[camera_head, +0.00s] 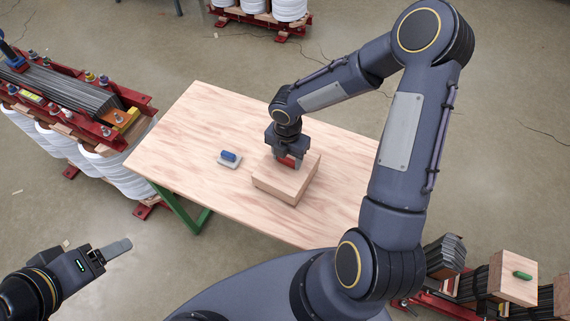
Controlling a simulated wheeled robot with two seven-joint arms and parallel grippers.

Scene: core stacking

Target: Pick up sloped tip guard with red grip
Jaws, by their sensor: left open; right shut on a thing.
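The tip guard with the red grip (289,161) is at the top of a light wooden block (285,188) on the table. My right gripper (288,156) points down over the block and is shut on the red grip. The gripper hides most of the guard, so its sloped shape cannot be made out, nor whether it touches the block. My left gripper (116,250) is open and empty at the lower left, off the table and far from the guard.
A grey piece with a blue grip (229,156) lies on the wooden table (190,125), left of the block. Cores with white coils (125,170) stand at the left. A block with a green grip (522,275) is at the lower right. The table's left part is mostly clear.

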